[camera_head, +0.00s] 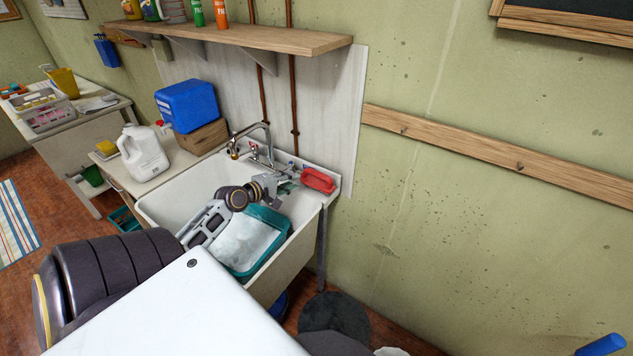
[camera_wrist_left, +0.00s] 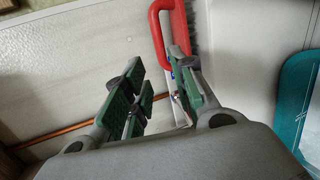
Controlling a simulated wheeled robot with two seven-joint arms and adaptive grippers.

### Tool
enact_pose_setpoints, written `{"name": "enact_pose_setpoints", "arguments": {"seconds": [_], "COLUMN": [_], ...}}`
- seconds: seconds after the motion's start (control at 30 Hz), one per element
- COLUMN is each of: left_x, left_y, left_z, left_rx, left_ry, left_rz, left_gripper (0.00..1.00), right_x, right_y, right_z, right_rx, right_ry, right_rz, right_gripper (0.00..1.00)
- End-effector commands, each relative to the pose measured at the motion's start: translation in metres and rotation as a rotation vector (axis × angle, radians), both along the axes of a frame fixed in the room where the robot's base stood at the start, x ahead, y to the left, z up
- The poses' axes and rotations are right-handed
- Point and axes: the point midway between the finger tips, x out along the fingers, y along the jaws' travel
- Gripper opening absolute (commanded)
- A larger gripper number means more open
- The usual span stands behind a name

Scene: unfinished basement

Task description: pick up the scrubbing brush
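The scrubbing brush (camera_head: 319,180) has a red body and lies on the back right corner of the sink rim. My left gripper (camera_head: 288,184) reaches over the sink to just left of the brush. In the left wrist view my left gripper (camera_wrist_left: 158,62) is open, with nothing between its green-padded fingers. The right finger partly covers the brush; whether they touch I cannot tell. My right gripper is not in view.
The white sink (camera_head: 160,210) holds a teal tub (camera_head: 238,270) under my left arm. The faucet (camera_head: 258,140) stands behind my gripper. A white jug (camera_head: 143,155) and a blue container (camera_head: 187,105) stand to the left. A wooden shelf (camera_head: 250,36) hangs above.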

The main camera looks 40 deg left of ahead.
Motion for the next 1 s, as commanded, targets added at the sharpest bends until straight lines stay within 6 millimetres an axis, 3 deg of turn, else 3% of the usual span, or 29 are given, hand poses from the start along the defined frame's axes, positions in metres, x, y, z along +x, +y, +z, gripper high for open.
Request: {"name": "enact_pose_setpoints", "arguments": {"seconds": [0.47, 1.0], "left_x": [0.021, 0.06], "left_y": [-0.001, -0.001], "left_z": [-0.007, -0.02], "left_rx": [0.002, 0.001], "left_ry": [0.0, 0.0], "left_rz": [-0.002, 0.0], "left_gripper": [0.26, 0.26], "right_x": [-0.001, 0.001], "right_y": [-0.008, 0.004], "right_z": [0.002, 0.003], "right_rx": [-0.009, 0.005], "right_ry": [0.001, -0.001], "right_rz": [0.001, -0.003], "right_gripper": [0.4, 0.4]}}
